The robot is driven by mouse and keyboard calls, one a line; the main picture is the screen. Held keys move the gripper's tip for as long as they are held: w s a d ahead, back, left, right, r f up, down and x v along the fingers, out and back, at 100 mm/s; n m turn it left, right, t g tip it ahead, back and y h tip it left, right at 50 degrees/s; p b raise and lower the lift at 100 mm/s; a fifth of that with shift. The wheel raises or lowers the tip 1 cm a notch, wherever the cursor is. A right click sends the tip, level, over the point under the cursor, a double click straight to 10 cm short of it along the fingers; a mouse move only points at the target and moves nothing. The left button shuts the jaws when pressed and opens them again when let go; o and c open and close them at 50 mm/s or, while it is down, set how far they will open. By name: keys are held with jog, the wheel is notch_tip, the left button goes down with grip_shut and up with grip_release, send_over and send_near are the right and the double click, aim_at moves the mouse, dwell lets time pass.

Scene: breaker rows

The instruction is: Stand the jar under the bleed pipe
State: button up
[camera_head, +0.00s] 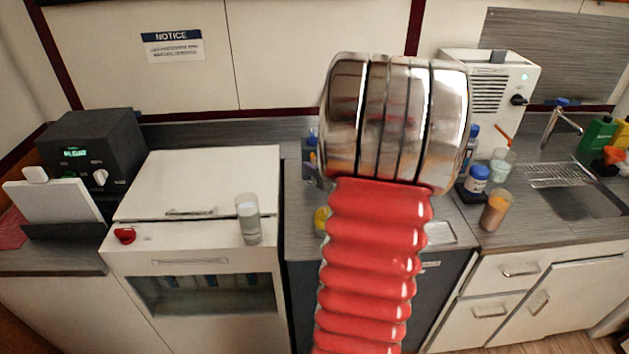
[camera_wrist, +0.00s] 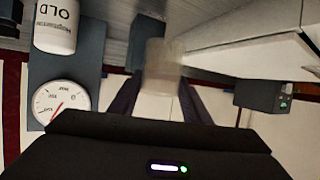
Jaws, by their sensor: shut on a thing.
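My gripper (camera_wrist: 160,103) shows in the wrist view, its two dark fingers closed on a pale, translucent jar (camera_wrist: 162,62). The jar is blurred, and what lies beneath it is hidden. In the head view my red ribbed arm and chrome joint hide the gripper and the held jar. A thin orange-red piece (camera_head: 503,135) sticks out from a white machine (camera_head: 492,95) at the right, above a clear vessel with pale liquid (camera_head: 501,165). I cannot tell whether this piece is the bleed pipe.
A glass (camera_head: 248,220) stands on the white cabinet's front edge (camera_head: 185,235). An amber-filled glass (camera_head: 495,210) and blue-lidded tub (camera_head: 477,179) stand right, near a sink (camera_head: 585,200). The wrist view shows a white container (camera_wrist: 57,25) marked "OLD" and a round gauge (camera_wrist: 61,104).

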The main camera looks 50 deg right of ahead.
notch_tip(320, 180, down, 7)
jog(key=shift+f, duration=0.1)
dwell(0.4)
jog(key=x, duration=0.2)
jog(key=r+x, duration=0.1)
jog(key=x, duration=0.1)
jog(key=shift+w, duration=0.15)
jog(key=shift+d+f, duration=0.1)
jog(key=shift+f, duration=0.1)
jog(key=shift+f, duration=0.1)
jog(key=o, duration=1)
jog(key=shift+o, duration=0.2)
